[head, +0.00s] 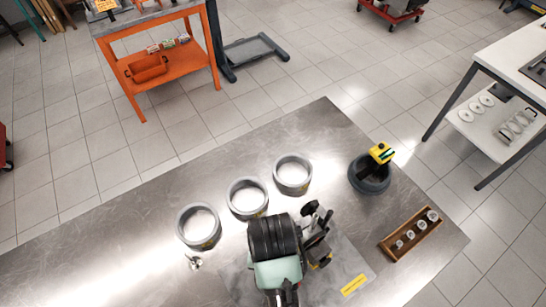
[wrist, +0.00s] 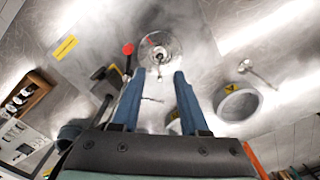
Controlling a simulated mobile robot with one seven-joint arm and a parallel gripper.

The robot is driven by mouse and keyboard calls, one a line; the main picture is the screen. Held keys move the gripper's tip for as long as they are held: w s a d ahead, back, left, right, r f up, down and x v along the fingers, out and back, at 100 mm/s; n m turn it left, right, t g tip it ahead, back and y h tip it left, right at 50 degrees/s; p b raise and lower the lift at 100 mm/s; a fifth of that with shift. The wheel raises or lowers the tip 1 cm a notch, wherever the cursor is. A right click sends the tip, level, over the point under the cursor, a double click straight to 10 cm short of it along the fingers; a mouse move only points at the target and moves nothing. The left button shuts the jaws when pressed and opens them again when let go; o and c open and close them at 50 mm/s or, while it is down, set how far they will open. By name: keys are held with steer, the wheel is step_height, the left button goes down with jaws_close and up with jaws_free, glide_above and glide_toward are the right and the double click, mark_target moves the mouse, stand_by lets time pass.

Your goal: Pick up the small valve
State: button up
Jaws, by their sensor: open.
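A small metal valve (head: 195,261) lies loose on the steel bench, below the left grey ring in the head view. It also shows in the wrist view (wrist: 246,67), with its round head and thin stem, right of my fingers. My gripper (wrist: 158,73) is open with nothing between its two blue fingers. A shiny round metal piece (wrist: 158,48) shows just beyond the fingertips. Several pale round valve heads (head: 410,234) stand in a wooden rack (head: 392,254) at the bench's right. Which valve is the small one I cannot tell for sure. My arm hides the gripper in the head view.
Three grey rings (head: 248,198) stand along the bench's far side. A black tool (head: 315,235) is close beside my arm; a red-knobbed lever (wrist: 128,48) rises near my fingers. A dark round holder (head: 370,177) bears a yellow item. The bench's left is mostly clear.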

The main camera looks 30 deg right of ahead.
steer(key=shift+w+d+f+p, duration=0.1)
steer(key=shift+f+p, duration=0.35)
steer(key=shift+f, duration=1.6)
steer(key=shift+w+f+p, duration=0.1)
steer(key=shift+f+p, duration=0.35)
steer(key=shift+f, duration=1.6)
jaws_close()
